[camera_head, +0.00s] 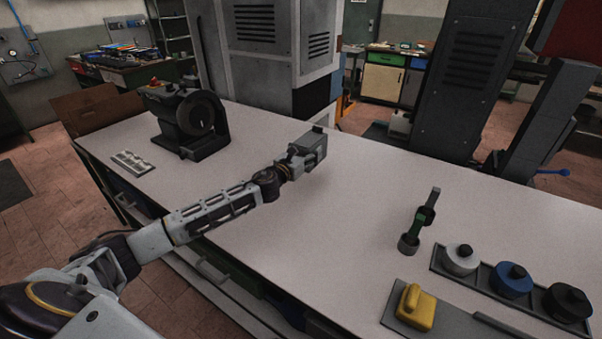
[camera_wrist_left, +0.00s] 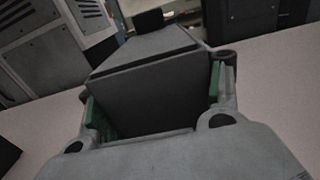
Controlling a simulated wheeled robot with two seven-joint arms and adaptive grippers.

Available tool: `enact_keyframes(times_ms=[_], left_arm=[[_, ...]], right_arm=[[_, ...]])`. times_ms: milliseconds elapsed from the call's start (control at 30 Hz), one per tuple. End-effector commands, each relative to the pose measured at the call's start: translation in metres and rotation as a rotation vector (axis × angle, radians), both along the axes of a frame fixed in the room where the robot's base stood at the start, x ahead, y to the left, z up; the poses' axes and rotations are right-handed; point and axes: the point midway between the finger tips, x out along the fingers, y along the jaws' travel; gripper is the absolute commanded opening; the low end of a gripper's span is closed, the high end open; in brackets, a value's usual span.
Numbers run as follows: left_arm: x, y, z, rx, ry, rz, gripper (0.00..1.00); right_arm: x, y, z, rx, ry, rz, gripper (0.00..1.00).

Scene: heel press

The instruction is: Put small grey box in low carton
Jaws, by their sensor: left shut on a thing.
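My left gripper (camera_head: 299,153) is over the middle of the white table, its arm reaching in from the left. It is shut on the small grey box (camera_head: 316,142). In the left wrist view the dark grey box (camera_wrist_left: 150,62) sits between the green pads of the gripper (camera_wrist_left: 155,98). I cannot tell for sure whether the box is clear of the table top. A brown carton (camera_head: 84,101) stands at the table's far left end, partly hidden behind the table and my view of its inside is limited. My right gripper is not in view.
A dark machine with a round wheel (camera_head: 199,115) stands at the table's back left, beside a pale holed block (camera_head: 132,162). At the right are a green-handled tool (camera_head: 424,215), a yellow object (camera_head: 416,306) and a tray with several knobbed discs (camera_head: 512,280). The table's middle (camera_head: 340,235) is clear.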

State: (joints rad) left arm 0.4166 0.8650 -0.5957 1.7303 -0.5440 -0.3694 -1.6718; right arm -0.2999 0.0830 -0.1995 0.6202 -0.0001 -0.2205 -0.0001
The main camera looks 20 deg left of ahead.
Motion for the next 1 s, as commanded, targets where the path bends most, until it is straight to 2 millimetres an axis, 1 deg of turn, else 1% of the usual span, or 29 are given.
enact_keyframes(times_ms=[33, 200, 367, 533, 867, 1000], left_arm=[[0.000, -0.001, -0.008, -0.002, 0.002, -0.001, 0.42], [-0.001, 0.000, -0.031, -0.003, 0.004, 0.000, 0.42], [-0.001, 0.000, -0.049, -0.003, 0.003, 0.001, 0.42], [0.000, 0.000, -0.055, -0.001, 0.000, 0.000, 0.42], [0.000, 0.000, -0.055, 0.000, 0.001, 0.000, 0.42], [0.000, 0.000, -0.062, -0.001, 0.002, 0.000, 0.42]], right_arm=[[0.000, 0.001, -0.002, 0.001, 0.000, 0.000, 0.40], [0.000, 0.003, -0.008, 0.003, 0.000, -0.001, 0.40], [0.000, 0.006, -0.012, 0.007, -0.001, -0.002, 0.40], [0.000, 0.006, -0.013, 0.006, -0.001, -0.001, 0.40], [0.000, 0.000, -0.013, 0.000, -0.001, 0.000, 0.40], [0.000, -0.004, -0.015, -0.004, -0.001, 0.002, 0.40]])
